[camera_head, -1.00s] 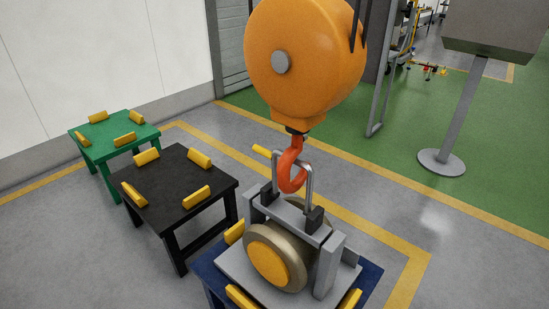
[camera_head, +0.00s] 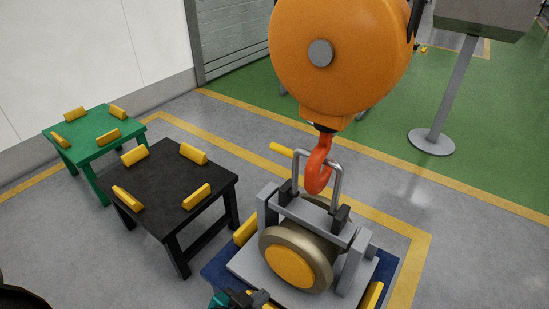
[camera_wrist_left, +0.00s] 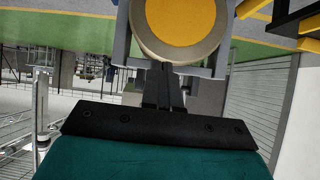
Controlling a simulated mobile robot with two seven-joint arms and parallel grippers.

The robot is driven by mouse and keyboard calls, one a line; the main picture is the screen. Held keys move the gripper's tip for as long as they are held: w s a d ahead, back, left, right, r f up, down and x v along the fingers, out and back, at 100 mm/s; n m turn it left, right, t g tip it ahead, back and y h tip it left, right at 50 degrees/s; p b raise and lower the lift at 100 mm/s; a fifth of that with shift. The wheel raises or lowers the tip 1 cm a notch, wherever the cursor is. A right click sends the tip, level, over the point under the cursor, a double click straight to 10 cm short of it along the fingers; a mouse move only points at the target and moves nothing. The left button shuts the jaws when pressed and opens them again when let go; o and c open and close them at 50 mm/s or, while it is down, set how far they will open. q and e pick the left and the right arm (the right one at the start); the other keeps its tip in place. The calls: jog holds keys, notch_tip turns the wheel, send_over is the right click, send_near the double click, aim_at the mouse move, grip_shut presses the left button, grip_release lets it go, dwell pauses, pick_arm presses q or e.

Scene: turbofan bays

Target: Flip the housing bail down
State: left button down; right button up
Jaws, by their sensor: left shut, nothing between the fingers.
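The housing (camera_head: 355,262) is a grey frame around a bronze wheel with a yellow centre (camera_head: 288,266), on a dark blue stand (camera_head: 215,272). Its bail (camera_head: 338,186), a grey U-shaped bar, stands upright on dark pivot blocks. The red-orange hook (camera_head: 318,172) hangs at the bail's top bar; whether they touch is unclear. My left gripper (camera_head: 262,297) is low in front of the housing, below the wheel. In the left wrist view its dark fingers (camera_wrist_left: 163,78) are shut and empty, pointing toward the wheel (camera_wrist_left: 178,25). My right gripper is not in view.
An orange hoist block (camera_head: 345,60) hangs above the housing. A black table (camera_head: 170,190) and a green table (camera_head: 92,133), each with yellow blocks, stand at left. A grey post (camera_head: 450,95) on a round base stands at right. Floor between the stand and post is clear.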

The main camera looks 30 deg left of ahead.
pick_arm(q)
jog(key=shift+w+a, duration=0.1)
jog(key=shift+a, duration=0.1)
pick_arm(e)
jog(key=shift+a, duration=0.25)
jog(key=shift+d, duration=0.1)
pick_arm(q)
jog(key=w+a+r+n+t+b, duration=0.3)
jog(key=w+a+n+t, duration=0.3)
jog(key=n, duration=0.3)
jog(key=w+a+r+n+t+h+b, duration=0.1)
jog(key=w+a+r+n+t+b, duration=0.3)
jog(key=w+n, duration=0.4)
jog(key=a+n+t+b, duration=0.1)
jog(key=n+t+b, duration=0.1)
jog(key=shift+a+t+h+b, duration=0.3)
jog(key=shift+a, duration=0.1)
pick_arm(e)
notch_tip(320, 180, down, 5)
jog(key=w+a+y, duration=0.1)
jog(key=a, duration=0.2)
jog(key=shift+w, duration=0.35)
pick_arm(q)
jog(key=shift+w+r, duration=0.1)
jog(key=shift+w, duration=0.05)
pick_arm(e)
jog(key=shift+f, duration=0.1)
